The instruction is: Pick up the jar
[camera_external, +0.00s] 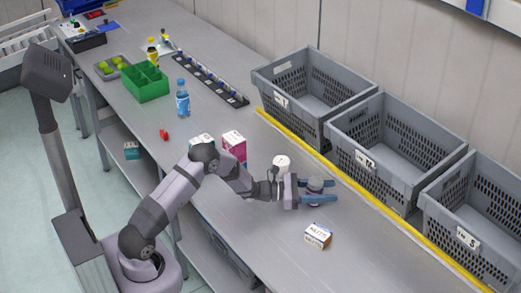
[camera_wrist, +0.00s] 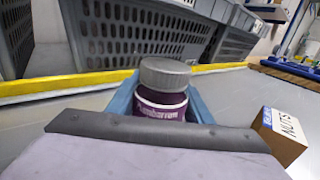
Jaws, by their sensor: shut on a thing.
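The jar (camera_wrist: 162,95) is dark purple with a grey lid and a label, and stands upright between the blue fingers of my gripper in the wrist view. In the external view the jar (camera_external: 315,184) shows as a small grey-lidded shape between the fingertips of my gripper (camera_external: 318,190). The gripper is shut on the jar, low over the grey table. The lower part of the jar is hidden by the gripper, so I cannot tell whether it touches the table.
A nuts box (camera_external: 318,236) lies near the gripper. A white container (camera_external: 281,163) and a pink box (camera_external: 234,146) stand behind the arm. Grey crates (camera_external: 394,195) line the wall beyond the yellow strip (camera_external: 345,178). The table right of the nuts box is clear.

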